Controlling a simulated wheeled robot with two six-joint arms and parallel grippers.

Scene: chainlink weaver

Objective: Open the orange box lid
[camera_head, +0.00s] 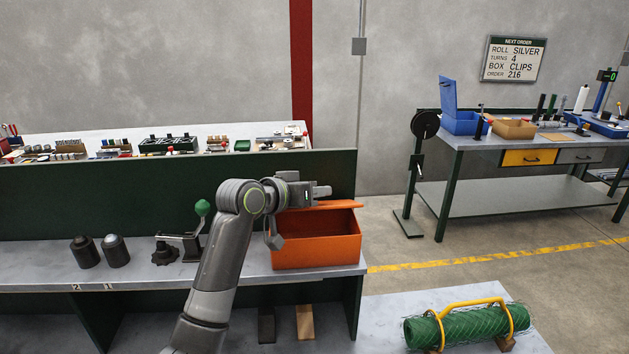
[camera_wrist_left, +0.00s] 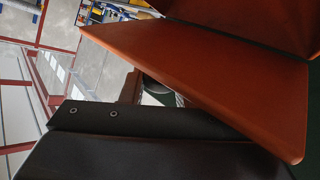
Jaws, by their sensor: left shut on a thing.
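The orange box (camera_head: 316,245) stands at the right end of the near grey bench. Its orange lid (camera_head: 338,205) shows as a thin slab at the top of the box, partly hidden behind my left arm. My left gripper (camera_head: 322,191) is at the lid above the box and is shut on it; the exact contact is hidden. In the left wrist view the orange lid (camera_wrist_left: 205,75) is a broad slanted panel, close to the dark gripper finger (camera_wrist_left: 150,125). A second orange surface shows at the top right there. My right gripper is not in view.
A green-knobbed lever (camera_head: 202,208) and two dark cylinders (camera_head: 85,252) stand left of my arm on the bench. A dark green panel (camera_head: 130,195) rises behind. A green mesh roll (camera_head: 468,326) lies at lower right. Open floor separates the far table (camera_head: 540,142).

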